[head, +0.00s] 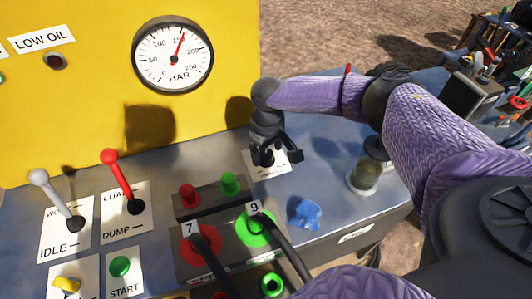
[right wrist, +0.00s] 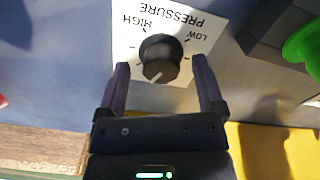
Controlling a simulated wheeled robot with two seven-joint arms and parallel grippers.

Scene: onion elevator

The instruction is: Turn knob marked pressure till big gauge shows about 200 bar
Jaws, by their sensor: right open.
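The big round gauge (head: 173,56) on the yellow wall reads in BAR from 0 to 250. Its red needle points up and slightly right, at or a little past 150. The black pressure knob (right wrist: 161,58) sits on a white plate (right wrist: 126,42) marked PRESSURE, HIGH and LOW, which appears upside down in the right wrist view. The knob's pale pointer mark faces down and slightly left there. My right gripper (right wrist: 162,83) is open, with one finger on each side of the knob and gaps visible. In the head view the right gripper (head: 278,156) mostly hides the knob. My left gripper is out of view.
Left of the knob are red and green caps (head: 229,184) and hoses marked 7 and 9. Two levers (head: 109,157) stand further left.

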